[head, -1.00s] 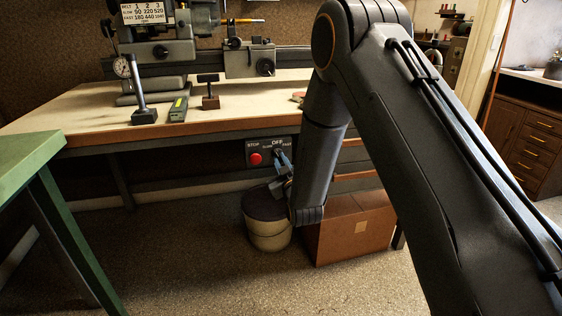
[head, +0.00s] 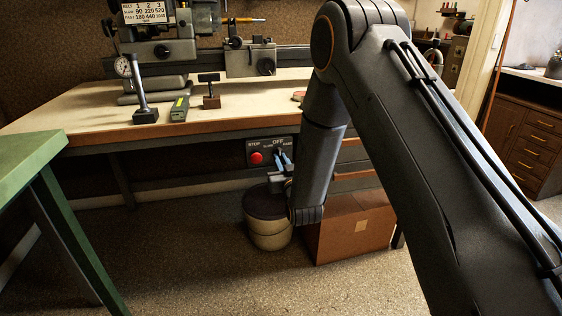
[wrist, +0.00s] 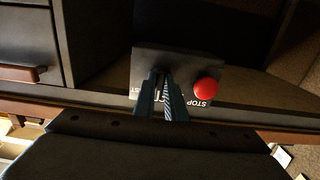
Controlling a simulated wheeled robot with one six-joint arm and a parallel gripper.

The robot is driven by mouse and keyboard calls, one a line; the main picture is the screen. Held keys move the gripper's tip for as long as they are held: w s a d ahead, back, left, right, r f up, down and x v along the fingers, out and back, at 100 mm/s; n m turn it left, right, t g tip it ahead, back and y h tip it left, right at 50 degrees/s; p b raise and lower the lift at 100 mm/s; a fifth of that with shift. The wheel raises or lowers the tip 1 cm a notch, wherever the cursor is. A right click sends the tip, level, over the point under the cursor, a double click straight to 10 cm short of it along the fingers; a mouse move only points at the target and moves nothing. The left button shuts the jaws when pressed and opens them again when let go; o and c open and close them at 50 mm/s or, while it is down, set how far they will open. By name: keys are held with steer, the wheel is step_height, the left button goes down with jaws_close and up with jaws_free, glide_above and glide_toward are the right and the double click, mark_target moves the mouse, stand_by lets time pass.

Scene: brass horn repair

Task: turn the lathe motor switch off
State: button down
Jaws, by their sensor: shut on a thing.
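The lathe motor switch panel (head: 267,163) is a dark box under the front edge of the bench, marked STOP and OFF, with further small wording. Its red stop button (head: 257,158) is on the left. In the wrist view the panel (wrist: 180,59) appears turned over, with the red button (wrist: 206,89) to the right of the fingers. My gripper (head: 279,153) is at the panel's right part, below OFF. In the wrist view my gripper (wrist: 161,76) is shut on the switch lever. The fingers hide the lever and part of the lettering, so its exact position is unclear.
A lidded bucket (head: 269,235) and a cardboard box (head: 350,235) stand on the floor below the panel. The bench (head: 60,122) carries the lathe and small tools. A green table (head: 25,160) is at the left. Floor in front is clear.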

steer(key=c, duration=1.8)
jaws_free()
steer(key=shift+s, duration=0.15)
steer(key=v, duration=0.7)
steer(key=shift+s+p, duration=0.3)
steer(key=shift+w+d+r, duration=0.1)
steer(key=shift+d+r, duration=0.05)
